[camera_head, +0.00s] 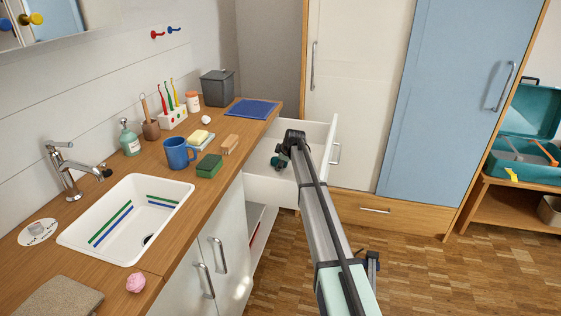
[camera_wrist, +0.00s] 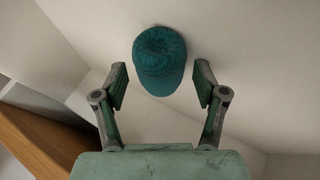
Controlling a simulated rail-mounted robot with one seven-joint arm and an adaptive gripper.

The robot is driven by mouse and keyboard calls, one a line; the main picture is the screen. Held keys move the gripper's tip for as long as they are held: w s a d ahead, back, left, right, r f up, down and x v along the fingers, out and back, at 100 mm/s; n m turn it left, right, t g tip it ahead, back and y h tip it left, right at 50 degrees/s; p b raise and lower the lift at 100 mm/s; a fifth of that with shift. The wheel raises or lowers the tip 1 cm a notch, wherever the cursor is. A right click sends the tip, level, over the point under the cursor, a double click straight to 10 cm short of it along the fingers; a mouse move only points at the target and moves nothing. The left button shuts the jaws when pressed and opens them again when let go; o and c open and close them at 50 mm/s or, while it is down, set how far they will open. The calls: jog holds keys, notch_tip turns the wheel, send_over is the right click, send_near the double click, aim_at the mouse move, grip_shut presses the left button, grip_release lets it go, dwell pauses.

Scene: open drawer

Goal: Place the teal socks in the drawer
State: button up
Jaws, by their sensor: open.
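The white drawer (camera_head: 268,184) is pulled open at the end of the wooden counter. My gripper (camera_head: 284,154) is over the inside of the drawer. In the wrist view my gripper (camera_wrist: 161,78) is open, with a finger on either side. The teal socks (camera_wrist: 160,55), a rounded bundle, show between and beyond the fingertips, with a gap on both sides. They appear against the drawer's white inside; whether they rest on its floor is hard to tell. In the head view my gripper and arm hide much of that spot.
Tall cupboards stand behind the drawer. The drawer's inside is otherwise mostly clear.

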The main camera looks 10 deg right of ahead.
jog(key=shift+r, duration=0.1)
jog(key=v, duration=1.2)
jog(key=shift+a, duration=0.1)
